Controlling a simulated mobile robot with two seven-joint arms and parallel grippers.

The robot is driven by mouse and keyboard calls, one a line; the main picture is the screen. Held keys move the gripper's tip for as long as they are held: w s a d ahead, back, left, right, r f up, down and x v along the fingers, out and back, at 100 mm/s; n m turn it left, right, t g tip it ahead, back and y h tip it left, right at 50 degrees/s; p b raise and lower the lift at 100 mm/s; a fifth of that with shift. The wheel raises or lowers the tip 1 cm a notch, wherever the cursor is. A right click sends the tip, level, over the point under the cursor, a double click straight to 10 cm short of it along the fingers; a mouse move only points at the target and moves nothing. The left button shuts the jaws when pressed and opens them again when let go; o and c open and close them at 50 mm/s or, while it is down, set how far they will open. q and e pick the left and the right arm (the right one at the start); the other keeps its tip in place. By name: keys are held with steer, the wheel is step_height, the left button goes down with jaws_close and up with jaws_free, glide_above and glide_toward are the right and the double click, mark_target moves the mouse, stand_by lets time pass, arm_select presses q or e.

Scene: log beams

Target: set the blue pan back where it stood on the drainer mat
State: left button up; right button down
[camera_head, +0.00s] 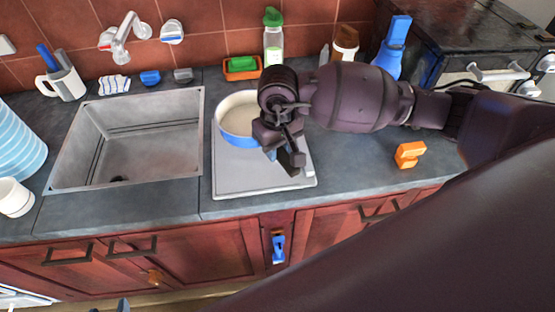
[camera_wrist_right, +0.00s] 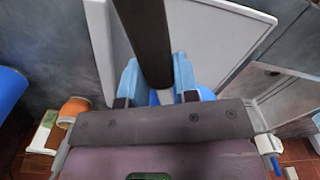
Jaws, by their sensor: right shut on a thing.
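The blue pan (camera_head: 235,139) has a cream inside and sits upright at or just above the back left part of the pale grey drainer mat (camera_head: 240,184). I cannot tell whether its base touches the mat. My right gripper (camera_head: 284,146) is at the pan's front right side, shut on its dark handle (camera_wrist_right: 152,35), which passes between the light blue fingers in the right wrist view. The gripper and arm hide the pan's right side. The mat also shows in the right wrist view (camera_wrist_right: 225,25). A small tip at the head view's bottom edge may be my left gripper (camera_head: 122,304).
The sink (camera_head: 150,150) lies left of the mat. Behind the pan are an orange tray with a green sponge (camera_head: 242,66) and a green-capped bottle (camera_head: 273,40). A blue bottle (camera_head: 392,50) stands back right. An orange object (camera_head: 409,154) lies right of the mat.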

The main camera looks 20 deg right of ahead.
steer(key=shift+f+p, duration=0.3)
steer(key=shift+f, duration=2.45)
steer(key=shift+f, duration=0.15)
steer(key=c, duration=1.3)
jaws_free()
steer(key=shift+f+b, duration=0.1)
steer(key=shift+b, duration=0.2)
steer(key=o, duration=0.4)
steer(key=shift+o, duration=0.2)
